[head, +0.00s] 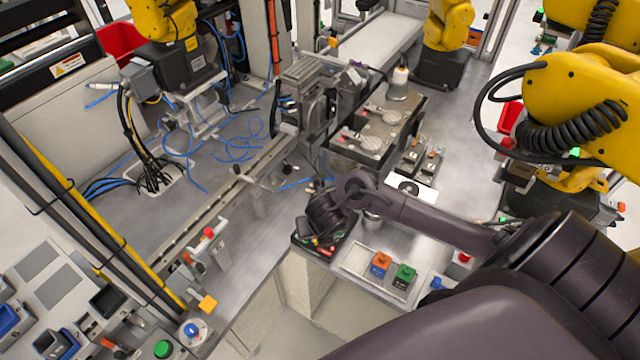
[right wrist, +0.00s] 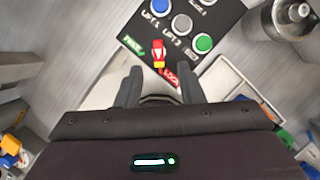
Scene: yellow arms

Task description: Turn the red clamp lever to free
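The red clamp lever (right wrist: 158,48), with a yellow end, sits on a black control panel (right wrist: 222,14) in the right wrist view. A green "FREE" label (right wrist: 133,44) is at its left and a red "LOCK" label (right wrist: 171,77) is near its yellow end. My right gripper (right wrist: 159,88) is open and empty. Its two fingers stand on either side of the lever's line, with the lever just beyond the tips; I see no contact. In the head view my right gripper (head: 322,212) is over the panel (head: 302,243), partly covering it. My left gripper is not in view.
Blue (right wrist: 160,7), grey (right wrist: 182,24) and green (right wrist: 203,43) buttons sit close to the lever. A steel cylinder (right wrist: 278,22) stands right of the panel. A tray (head: 352,262) with an orange block (head: 379,262) and a green block (head: 404,274) lies to the right.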

